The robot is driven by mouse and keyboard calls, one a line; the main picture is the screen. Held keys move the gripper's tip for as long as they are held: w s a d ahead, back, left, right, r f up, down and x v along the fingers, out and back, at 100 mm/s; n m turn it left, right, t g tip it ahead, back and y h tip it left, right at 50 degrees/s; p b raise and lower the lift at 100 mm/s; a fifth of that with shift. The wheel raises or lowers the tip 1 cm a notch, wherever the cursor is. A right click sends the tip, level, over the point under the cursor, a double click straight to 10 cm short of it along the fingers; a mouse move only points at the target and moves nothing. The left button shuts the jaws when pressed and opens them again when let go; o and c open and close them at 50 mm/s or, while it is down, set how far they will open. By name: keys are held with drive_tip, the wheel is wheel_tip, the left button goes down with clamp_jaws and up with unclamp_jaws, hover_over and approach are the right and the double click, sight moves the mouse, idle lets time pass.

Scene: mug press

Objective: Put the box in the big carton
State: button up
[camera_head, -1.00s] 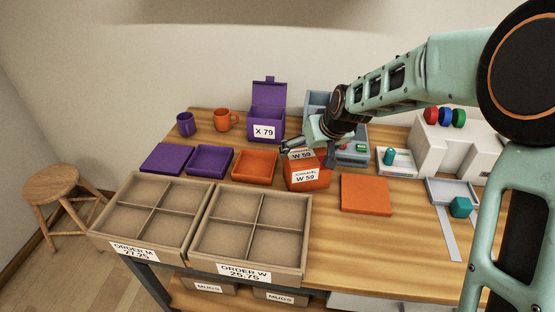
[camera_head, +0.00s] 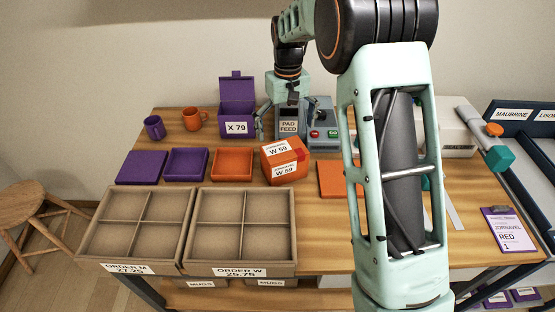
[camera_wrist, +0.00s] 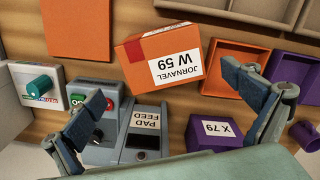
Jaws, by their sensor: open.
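A closed orange box (camera_head: 270,173) labelled W 59 stands on the table behind the right carton; it also shows in the wrist view (camera_wrist: 135,76). A purple box (camera_head: 236,92) labelled X 79 stands farther back with its lid up. Two large brown cartons with four-part dividers are at the front: ORDER M (camera_head: 101,222) and ORDER W (camera_head: 291,228). My gripper (camera_head: 286,122) is open and empty, above and behind the orange box. In the wrist view my gripper (camera_wrist: 164,90) has its fingers spread wide, with the orange box between and beyond them, apart from both.
A grey pad feed machine (camera_head: 289,127) stands close beneath my gripper. Purple (camera_head: 186,163) and orange (camera_head: 232,165) trays, a purple mug (camera_head: 154,127) and an orange mug (camera_head: 193,118) are to the left. A clipboard (camera_head: 508,230) lies at the right. My arm hides part of the table.

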sight(285, 149)
wheel_tip(285, 149, down, 9)
drive_tip(key=shift+a+r+p, duration=0.15)
drive_tip(key=shift+p, duration=0.25)
drive_tip(key=shift+r, duration=0.1)
drive_tip(key=c, duration=1.3)
